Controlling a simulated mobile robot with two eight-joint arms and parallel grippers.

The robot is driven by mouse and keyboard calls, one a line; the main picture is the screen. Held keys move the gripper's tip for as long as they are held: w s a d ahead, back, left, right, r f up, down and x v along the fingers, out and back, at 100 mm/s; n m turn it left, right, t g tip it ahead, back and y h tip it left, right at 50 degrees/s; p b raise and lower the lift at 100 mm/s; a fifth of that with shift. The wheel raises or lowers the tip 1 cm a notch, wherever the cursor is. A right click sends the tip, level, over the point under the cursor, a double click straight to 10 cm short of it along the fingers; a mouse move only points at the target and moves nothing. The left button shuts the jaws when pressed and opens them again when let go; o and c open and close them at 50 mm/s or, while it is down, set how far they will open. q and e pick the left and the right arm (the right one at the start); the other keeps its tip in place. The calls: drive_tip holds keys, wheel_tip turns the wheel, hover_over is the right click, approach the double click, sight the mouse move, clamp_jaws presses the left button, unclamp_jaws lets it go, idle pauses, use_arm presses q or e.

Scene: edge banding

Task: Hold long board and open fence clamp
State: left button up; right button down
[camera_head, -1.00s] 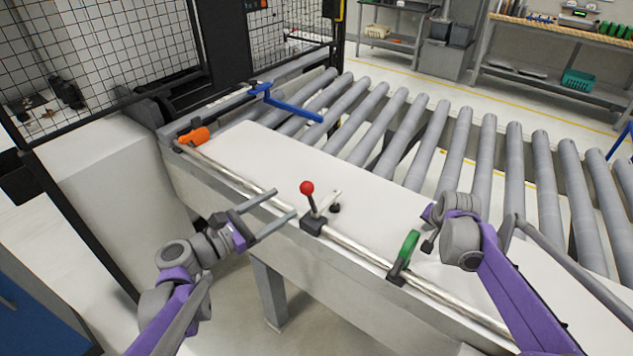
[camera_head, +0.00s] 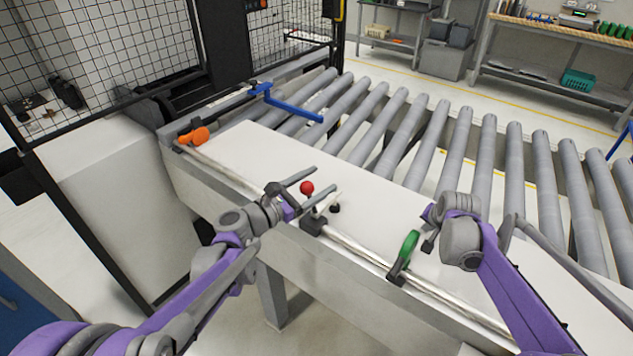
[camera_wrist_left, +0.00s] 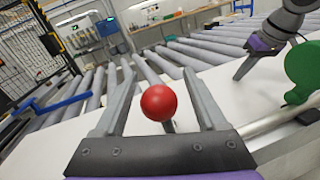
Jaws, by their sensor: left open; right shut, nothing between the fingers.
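The long white board (camera_head: 310,160) lies along the fence rail and the rollers. The fence clamp has a red ball knob (camera_head: 307,188) on a lever above a dark base (camera_head: 313,224) on the rail. My left gripper (camera_head: 324,182) is open, with its fingers on either side of the red knob. In the left wrist view the red knob (camera_wrist_left: 158,103) sits between the two spread fingers, with no clear contact. My right gripper (camera_head: 430,228) is shut and empty, low over the board near the green handle (camera_head: 408,245); whether it touches the board is unclear.
An orange handle (camera_head: 194,136) stands at the rail's far end, and a blue bar (camera_head: 290,107) reaches over the rollers. The roller conveyor (camera_head: 455,150) lies behind the board. A mesh guard (camera_head: 100,50) stands at the back left.

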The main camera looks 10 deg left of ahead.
use_arm(q)
clamp_jaws()
drive_tip(key=shift+f, duration=0.15)
idle(1.2)
